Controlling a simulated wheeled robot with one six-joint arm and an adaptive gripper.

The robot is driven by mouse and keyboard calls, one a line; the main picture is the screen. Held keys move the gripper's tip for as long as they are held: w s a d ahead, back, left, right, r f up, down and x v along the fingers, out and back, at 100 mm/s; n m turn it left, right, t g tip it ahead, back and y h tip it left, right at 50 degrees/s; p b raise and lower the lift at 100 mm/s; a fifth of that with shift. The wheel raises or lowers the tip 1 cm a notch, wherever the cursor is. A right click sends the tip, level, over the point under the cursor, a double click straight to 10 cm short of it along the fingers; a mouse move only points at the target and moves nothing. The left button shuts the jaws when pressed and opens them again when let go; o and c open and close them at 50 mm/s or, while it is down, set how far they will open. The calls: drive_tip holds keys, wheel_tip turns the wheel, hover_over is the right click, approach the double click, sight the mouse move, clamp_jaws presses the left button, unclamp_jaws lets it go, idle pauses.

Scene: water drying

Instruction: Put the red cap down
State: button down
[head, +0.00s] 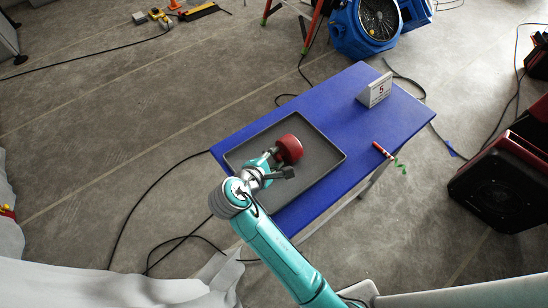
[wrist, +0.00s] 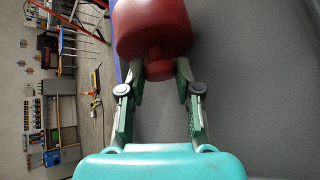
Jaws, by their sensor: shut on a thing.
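The red cap (head: 289,149) is a round red piece with a narrower knob. My gripper (head: 273,156) is shut on it, over the dark grey tray (head: 325,169) on the blue table. In the wrist view the red cap (wrist: 153,30) fills the upper middle, and its knob sits between the two fingertips of my gripper (wrist: 158,72). The grey tray surface (wrist: 240,90) lies behind it there. I cannot tell whether the cap touches the tray.
The blue table (head: 340,105) has bare room behind and right of the tray. A white sign marked 5 (head: 376,90) stands at its back right. A red-and-white stick (head: 382,150) lies near the right edge. A blue fan (head: 365,25) stands on the floor behind.

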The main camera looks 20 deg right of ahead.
drive_tip(key=shift+f, duration=0.1)
drive_tip(key=c, duration=0.8)
unclamp_jaws()
drive_tip(key=v, duration=1.2)
